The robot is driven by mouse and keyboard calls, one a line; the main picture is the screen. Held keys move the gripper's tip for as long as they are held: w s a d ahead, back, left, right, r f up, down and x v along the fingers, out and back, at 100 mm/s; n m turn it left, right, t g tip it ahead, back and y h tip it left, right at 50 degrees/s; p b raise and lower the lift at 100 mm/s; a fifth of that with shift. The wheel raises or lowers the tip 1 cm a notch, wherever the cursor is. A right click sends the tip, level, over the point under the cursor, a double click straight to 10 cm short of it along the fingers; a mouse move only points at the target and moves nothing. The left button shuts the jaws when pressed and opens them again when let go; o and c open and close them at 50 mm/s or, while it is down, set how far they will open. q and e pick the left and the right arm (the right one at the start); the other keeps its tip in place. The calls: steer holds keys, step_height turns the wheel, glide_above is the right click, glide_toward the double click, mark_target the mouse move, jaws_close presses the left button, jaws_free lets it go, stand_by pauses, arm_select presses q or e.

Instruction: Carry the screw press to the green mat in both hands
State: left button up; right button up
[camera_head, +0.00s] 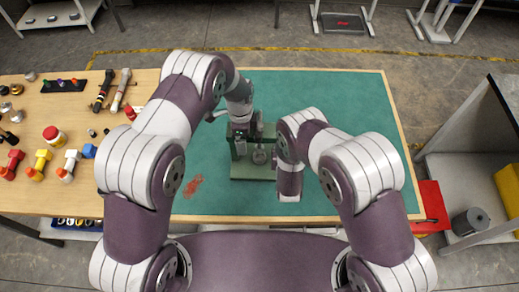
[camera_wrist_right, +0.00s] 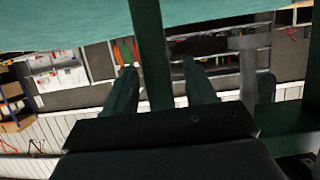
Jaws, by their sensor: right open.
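The green screw press (camera_head: 253,171) stands over the green mat (camera_head: 340,100) in the head view, between my two arms. I cannot tell whether its base touches the mat. My left gripper (camera_head: 239,130) is at the upper left part of the press; its fingers are too small and covered to read. My right gripper (camera_wrist_right: 159,65) is open in the right wrist view, with one finger on each side of a green upright of the press (camera_wrist_right: 150,40). A gap shows between the upright and the fingers. In the head view my right arm hides much of that hand.
The wooden table's left part holds small dumbbells (camera_head: 41,164), a red-lidded jar (camera_head: 53,136) and several tools. A reddish stain (camera_head: 193,186) marks the mat left of the press. The mat's right side is clear. A red case (camera_head: 433,205) lies beyond the table's right edge.

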arm_select(q)
steer(key=c, duration=1)
arm_select(e)
steer(key=c, duration=1)
arm_select(q)
jaws_close()
arm_select(e)
jaws_close()
